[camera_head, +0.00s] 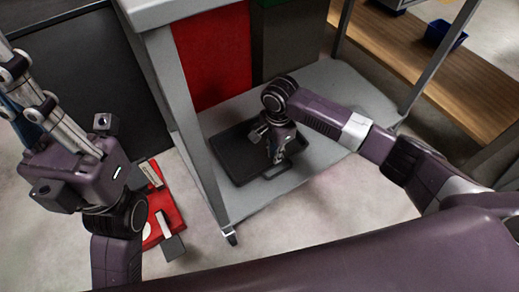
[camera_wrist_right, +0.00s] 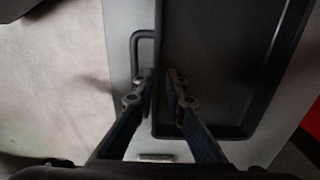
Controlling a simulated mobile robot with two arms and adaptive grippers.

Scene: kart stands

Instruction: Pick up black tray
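The black tray (camera_head: 232,158) is a shallow rectangular tray on the grey lower shelf of a cart. It also shows in the right wrist view (camera_wrist_right: 215,70), with a loop handle (camera_wrist_right: 143,36) on its near side. My right gripper (camera_head: 276,153) is down at the tray's edge. In the right wrist view its fingertips (camera_wrist_right: 161,76) are close together, one on each side of the tray's rim, beside the handle, and look shut on the rim. My left gripper is raised at the left of the head view, its fingertips cut off by the frame edge.
The grey shelf (camera_head: 335,85) has bare room right of the tray. Cart legs (camera_head: 187,120) stand at left and right. A red panel (camera_head: 215,55) is behind. A wooden shelf (camera_head: 425,65) bears a blue bin (camera_head: 445,35). A red item (camera_head: 160,205) lies low by my left arm.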

